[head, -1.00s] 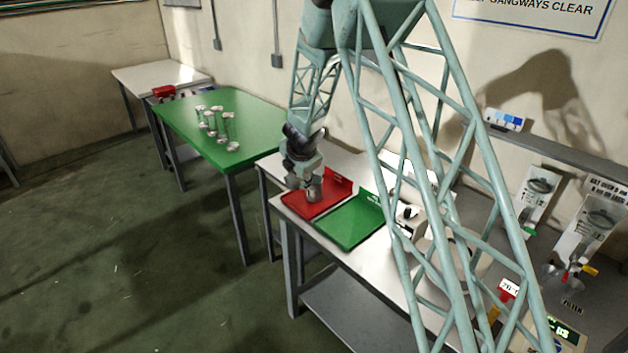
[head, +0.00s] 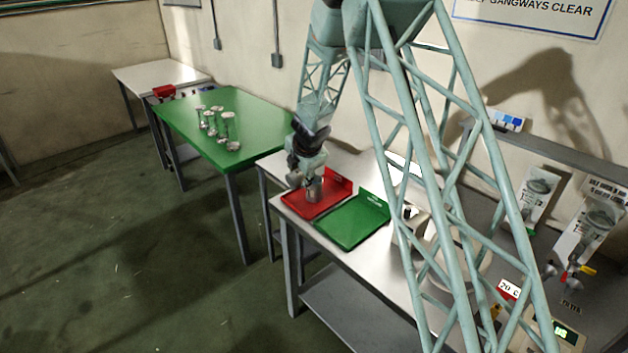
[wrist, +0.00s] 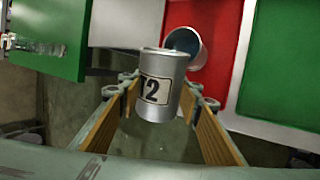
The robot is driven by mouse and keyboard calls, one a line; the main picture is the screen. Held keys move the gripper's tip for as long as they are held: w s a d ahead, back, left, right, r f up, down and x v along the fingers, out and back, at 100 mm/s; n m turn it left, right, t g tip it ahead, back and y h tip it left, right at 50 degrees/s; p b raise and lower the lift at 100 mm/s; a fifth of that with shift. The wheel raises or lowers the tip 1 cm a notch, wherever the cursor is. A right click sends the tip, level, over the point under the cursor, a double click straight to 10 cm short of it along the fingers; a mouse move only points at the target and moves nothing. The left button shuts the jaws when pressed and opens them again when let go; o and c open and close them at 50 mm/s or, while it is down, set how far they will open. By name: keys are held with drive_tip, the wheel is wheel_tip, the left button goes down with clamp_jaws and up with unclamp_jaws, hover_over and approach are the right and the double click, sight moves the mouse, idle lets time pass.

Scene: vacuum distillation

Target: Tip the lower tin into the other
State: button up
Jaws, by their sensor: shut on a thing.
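My gripper (wrist: 168,92) is shut on a grey metal tin labelled 12 (wrist: 159,88), which shows between its wooden-faced fingers in the wrist view. A second grey tin (wrist: 185,44) is just beyond it, over the red tray (wrist: 216,88), its dark open mouth partly in view. The held tin overlaps the second tin's lower part in the picture, so I cannot tell whether they touch. In the head view my gripper (head: 302,172) is low over the red tray (head: 296,208), with the tins small and close together there. Their contents are not visible.
A green tray (head: 352,226) lies right beside the red one on the steel bench (head: 375,262). A green table (head: 240,118) with several glass pieces (head: 212,122) stands to the left. Equipment crowds the bench at the right.

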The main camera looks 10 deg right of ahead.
drive_tip(key=shift+w+d+r+y+p, duration=0.15)
drive_tip(key=shift+d+r+y+p, duration=0.2)
drive_tip(key=shift+p, duration=0.35)
idle(0.3)
drive_tip(key=shift+w+d+r+m+g+y+p, duration=0.1)
drive_tip(key=shift+r+m+g+y+p, duration=0.25)
drive_tip(key=shift+p, duration=0.85)
drive_tip(key=shift+d+r+m+g+y+p, duration=0.15)
drive_tip(key=shift+y+p, duration=0.35)
drive_tip(key=shift+p, duration=0.7)
drive_tip(key=shift+a+f, duration=0.15)
drive_tip(key=shift+a+f+b, duration=0.1)
drive_tip(key=shift+f+b, duration=0.2)
drive_tip(key=shift+b, duration=0.5)
drive_tip(key=h+b, duration=0.1)
drive_tip(key=b, duration=0.3)
drive_tip(key=shift+a+f+n+t+h, duration=0.25)
drive_tip(key=shift+f+n+t+h, duration=0.15)
drive_tip(key=shift+s+a+f+h+b, duration=0.2)
drive_tip(key=shift+s+a+h+b, duration=0.1)
drive_tip(key=shift+b, duration=0.3)
drive_tip(key=shift+s+a+t+h, duration=0.1)
drive_tip(key=shift+a+t+h, duration=0.15)
drive_tip(key=shift+t+h, duration=0.15)
drive_tip(key=shift+f+n+h+b, duration=0.3)
drive_tip(key=shift+f+b, duration=0.1)
drive_tip(key=shift+b, duration=0.3)
drive_tip(key=shift+a+f+n+t+h+b, duration=0.1)
drive_tip(key=shift+f+n+t+h+b, duration=0.55)
drive_tip(key=shift+b, duration=2.05)
